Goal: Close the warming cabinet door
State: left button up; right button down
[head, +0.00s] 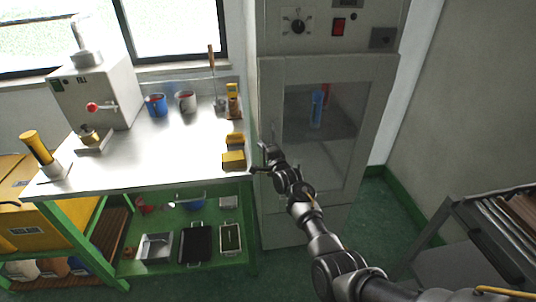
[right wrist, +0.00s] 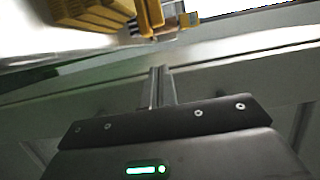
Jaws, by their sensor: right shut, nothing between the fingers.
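The warming cabinet (head: 320,28) is a tall grey unit at the centre of the head view. Its door (head: 268,95) has a grey frame and a large window, through which a blue item (head: 317,108) shows. My left gripper is not in view.
A steel-topped workbench (head: 190,160) with a green frame stands left of the cabinet, close to my right gripper. A rack (head: 465,215) stands at the lower right. Green floor shows between it and the cabinet.

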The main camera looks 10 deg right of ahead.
jog(key=v, duration=1)
jog(key=shift+s, duration=0.4)
